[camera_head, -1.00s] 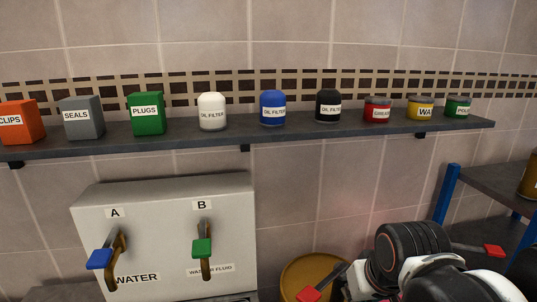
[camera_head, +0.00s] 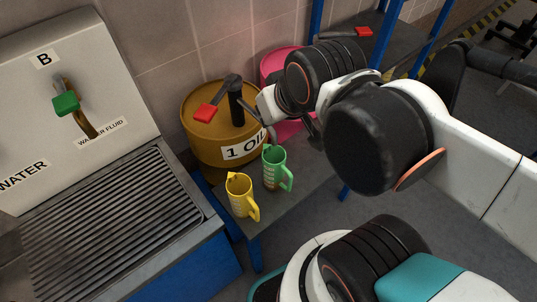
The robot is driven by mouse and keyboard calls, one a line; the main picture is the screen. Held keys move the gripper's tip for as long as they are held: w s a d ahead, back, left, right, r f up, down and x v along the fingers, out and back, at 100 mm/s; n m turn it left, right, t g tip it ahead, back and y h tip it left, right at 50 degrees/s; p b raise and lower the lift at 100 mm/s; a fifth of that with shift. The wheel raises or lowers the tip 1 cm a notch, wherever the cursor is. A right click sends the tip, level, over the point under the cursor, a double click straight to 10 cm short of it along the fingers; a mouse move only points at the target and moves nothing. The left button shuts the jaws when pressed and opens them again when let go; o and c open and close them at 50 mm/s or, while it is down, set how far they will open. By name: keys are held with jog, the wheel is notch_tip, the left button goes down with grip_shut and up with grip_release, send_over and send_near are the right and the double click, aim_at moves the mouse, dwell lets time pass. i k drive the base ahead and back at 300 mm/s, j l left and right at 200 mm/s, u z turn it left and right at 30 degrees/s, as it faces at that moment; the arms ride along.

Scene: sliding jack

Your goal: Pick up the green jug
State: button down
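The green jug (camera_head: 273,167) stands upright on a low grey bench (camera_head: 290,207), its handle to the right. A yellow jug (camera_head: 238,194) stands close by at its left front. My gripper (camera_head: 268,128) hangs just above the green jug, in front of the oil drum. It is small in the picture and partly hidden by my own arm, so I cannot tell how its fingers stand. The green jug rests on the bench.
A brown drum labelled "1 OIL" (camera_head: 208,135) with a red-handled pump (camera_head: 235,101) stands behind the jugs. A pink drum (camera_head: 285,62) is beyond it. A ribbed grey drain tray (camera_head: 110,230) and the water panel (camera_head: 55,110) with a green-handled tap are at left.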

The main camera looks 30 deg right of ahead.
aim_at(274, 159)
jog(key=u, duration=2.6)
jog(key=k+l+z, duration=0.1)
jog(key=z, duration=2.6)
jog(key=k+l+u, duration=0.1)
jog(key=l, duration=0.3)
jog(key=k+l, duration=0.1)
jog(key=l, duration=0.3)
jog(key=k+l+u, duration=0.15)
jog(key=l, duration=0.25)
jog(key=k+l, duration=0.1)
jog(key=l, duration=0.3)
jog(key=k+l+u, duration=0.15)
jog(key=l, duration=0.25)
jog(key=k+l, duration=0.1)
jog(key=l, duration=0.25)
jog(key=k+l+u, duration=0.15)
jog(key=l, duration=0.25)
jog(key=k+l+u, duration=0.1)
jog(key=l, duration=0.25)
jog(key=k, duration=0.1)
